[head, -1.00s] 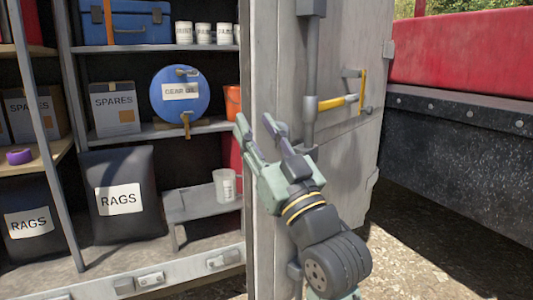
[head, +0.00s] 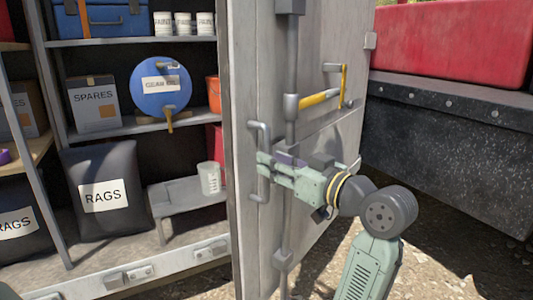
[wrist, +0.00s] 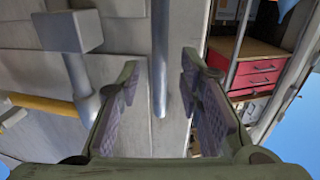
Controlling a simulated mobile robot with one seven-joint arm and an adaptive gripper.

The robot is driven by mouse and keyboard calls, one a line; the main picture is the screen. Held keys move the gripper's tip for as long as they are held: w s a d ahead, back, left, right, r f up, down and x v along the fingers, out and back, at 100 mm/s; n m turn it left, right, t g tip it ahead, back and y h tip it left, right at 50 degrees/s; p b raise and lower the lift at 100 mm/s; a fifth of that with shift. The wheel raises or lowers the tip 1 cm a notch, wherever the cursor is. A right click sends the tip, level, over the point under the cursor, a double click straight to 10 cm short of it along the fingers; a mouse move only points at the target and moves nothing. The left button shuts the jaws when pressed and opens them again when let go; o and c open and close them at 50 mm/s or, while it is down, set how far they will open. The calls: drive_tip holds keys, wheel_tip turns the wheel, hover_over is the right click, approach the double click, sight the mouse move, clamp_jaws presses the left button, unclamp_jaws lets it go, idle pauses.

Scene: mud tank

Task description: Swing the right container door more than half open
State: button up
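The right container door (head: 325,135) is a grey panel standing ajar, with the shelves open to view on its left. A grey vertical pull handle (head: 264,188) sits near the door's left edge. A lock rod (head: 292,60) with a yellow-gripped lever (head: 318,98) runs beside it. My gripper (head: 264,163) points left at the pull handle, partly hiding its middle. In the wrist view, my gripper (wrist: 160,78) is open, fingers on either side of the handle bar (wrist: 159,50). The bar appears between the fingers, with gaps to both; contact is not visible.
A red and black skip-like body (head: 450,130) stands right of the door. Gravel ground (head: 450,270) lies in front of it.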

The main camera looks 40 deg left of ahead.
drive_tip(key=shift+w+a, duration=0.2)
drive_tip(key=shift+a, duration=1.4)
drive_tip(key=shift+c, duration=0.2)
clamp_jaws()
